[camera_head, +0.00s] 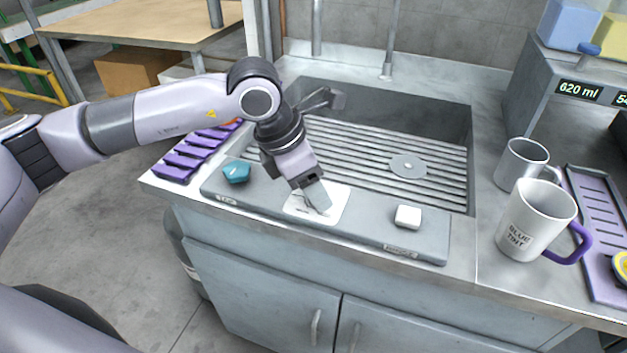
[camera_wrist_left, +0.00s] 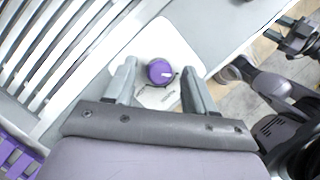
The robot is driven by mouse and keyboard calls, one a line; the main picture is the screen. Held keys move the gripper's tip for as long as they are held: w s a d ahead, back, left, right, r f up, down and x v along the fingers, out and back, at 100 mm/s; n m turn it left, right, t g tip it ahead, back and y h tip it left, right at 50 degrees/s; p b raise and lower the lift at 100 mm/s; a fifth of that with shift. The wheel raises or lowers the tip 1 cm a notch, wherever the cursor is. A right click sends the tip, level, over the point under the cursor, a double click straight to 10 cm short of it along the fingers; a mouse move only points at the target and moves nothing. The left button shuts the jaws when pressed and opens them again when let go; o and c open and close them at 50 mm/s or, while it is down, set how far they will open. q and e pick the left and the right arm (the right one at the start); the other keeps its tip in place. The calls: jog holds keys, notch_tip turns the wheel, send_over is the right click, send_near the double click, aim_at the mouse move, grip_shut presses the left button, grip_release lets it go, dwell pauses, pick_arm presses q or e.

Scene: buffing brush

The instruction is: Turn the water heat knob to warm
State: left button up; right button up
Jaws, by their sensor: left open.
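The water heat knob seems to be the round purple knob (camera_wrist_left: 159,72) with a small white pointer mark, on a white plate with dark markings (camera_wrist_left: 180,40). In the left wrist view my left gripper (camera_wrist_left: 160,82) is open, with one finger on either side of the knob and a gap to each. The knob's label is too small to read. In the head view my left gripper (camera_head: 317,203) points down at the white plate (camera_head: 337,205) on the sink's front ledge and hides the knob.
On the ledge, a teal knob (camera_head: 237,171) sits left of the plate and a white square knob (camera_head: 408,216) sits right. The sink basin (camera_head: 440,120) is behind. Two mugs, a grey one (camera_head: 521,163) and a white one (camera_head: 535,220), stand at right near a purple tray (camera_head: 598,215).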

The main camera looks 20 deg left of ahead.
pick_arm(q)
grip_shut()
